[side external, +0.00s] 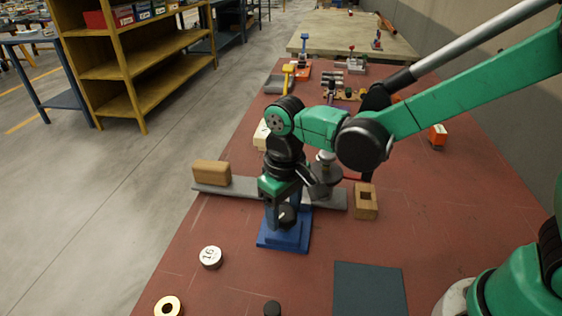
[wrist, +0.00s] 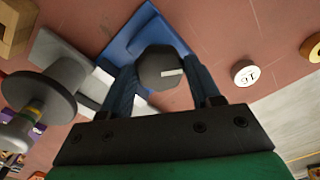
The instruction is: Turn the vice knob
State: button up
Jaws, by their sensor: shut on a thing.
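The blue vice (side external: 283,239) stands on the red-brown table, with its blue base also at the top of the wrist view (wrist: 140,35). Its dark knob (wrist: 163,68) has a pale mark on its face and sits between my two fingers. My gripper (wrist: 160,82) is shut on the knob. In the side view, my gripper (side external: 283,211) points down at the vice and hides much of it. A grey flat bar (side external: 328,199) passes behind the vice.
A tan block (side external: 211,173) sits on the bar's left end. A grey round-flanged part (side external: 325,178) stands close behind my gripper. A wooden block with a hole (side external: 366,201) is to the right.

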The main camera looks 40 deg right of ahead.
aim_at(284, 213)
jog(key=m, duration=0.7)
dwell(1.2)
jog(key=o, duration=1.3)
jog(key=shift+r, duration=0.1)
jog(key=shift+r, duration=2.75)
